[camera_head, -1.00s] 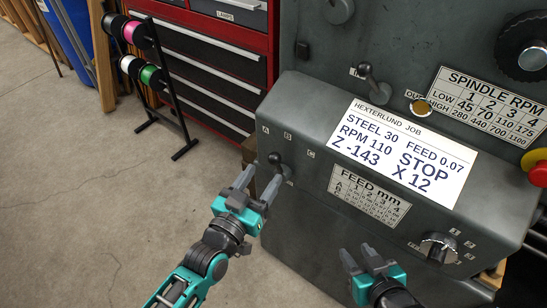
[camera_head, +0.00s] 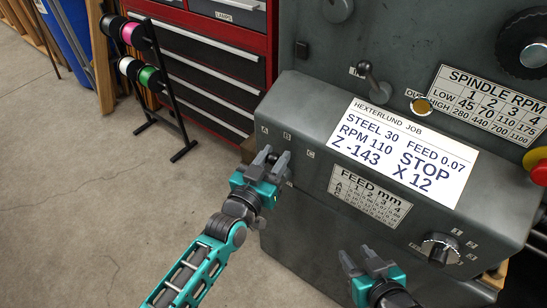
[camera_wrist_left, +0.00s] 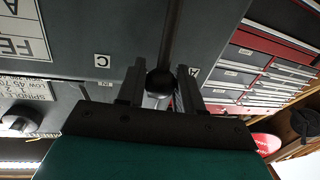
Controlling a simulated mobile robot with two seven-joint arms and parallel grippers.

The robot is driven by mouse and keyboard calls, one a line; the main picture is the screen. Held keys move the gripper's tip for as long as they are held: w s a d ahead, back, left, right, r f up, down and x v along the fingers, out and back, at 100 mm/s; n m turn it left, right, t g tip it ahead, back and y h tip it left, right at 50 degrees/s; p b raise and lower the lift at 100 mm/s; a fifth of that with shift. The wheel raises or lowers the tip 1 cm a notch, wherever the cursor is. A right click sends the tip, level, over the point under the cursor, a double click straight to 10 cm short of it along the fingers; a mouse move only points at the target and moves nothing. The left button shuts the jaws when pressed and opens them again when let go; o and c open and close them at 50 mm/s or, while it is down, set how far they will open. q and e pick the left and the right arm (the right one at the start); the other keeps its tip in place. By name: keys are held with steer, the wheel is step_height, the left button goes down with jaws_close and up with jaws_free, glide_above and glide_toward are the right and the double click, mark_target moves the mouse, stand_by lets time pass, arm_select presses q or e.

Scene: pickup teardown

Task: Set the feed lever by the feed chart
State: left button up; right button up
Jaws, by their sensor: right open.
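The feed lever (camera_head: 272,157) is a dark ball-ended lever on the lathe's front panel, below the labels A, B and C. In the left wrist view its round knob (camera_wrist_left: 160,83) lies between my left gripper's fingers, with the C label to the left and the A label to the right. My left gripper (camera_head: 274,157) is around the knob, its fingers apart with narrow gaps showing beside it. The feed chart (camera_head: 370,196) is right of the lever; its figures are too small to read. My right gripper (camera_head: 362,260) is open and empty below the chart.
A white job card (camera_head: 405,150) reads STEEL 30, FEED 0.07, RPM 110. A numbered selector knob (camera_head: 438,249) is at lower right. Another lever (camera_head: 372,85), a red button (camera_head: 540,172) and a spindle chart (camera_head: 490,100) are above.

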arm_select(q)
jaws_close()
stand_by(0.3)
steer(key=shift+w+a+n+p, duration=0.35)
steer(key=shift+a+n, duration=0.1)
steer(key=shift+n, duration=0.25)
steer(key=shift+w+a+f+n, duration=0.15)
steer(key=shift+w+a+n, duration=0.15)
steer(key=shift+a+n, duration=0.25)
steer(key=shift+w+a+f+n+g, duration=0.3)
steer(key=shift+w+a+n, duration=0.15)
steer(key=shift+n, duration=0.4)
steer(key=shift+w+a+f+n+g, duration=0.25)
steer(key=shift+a+n, duration=0.25)
steer(key=shift+n, duration=0.3)
steer(key=shift+o, duration=2.2)
jaws_free()
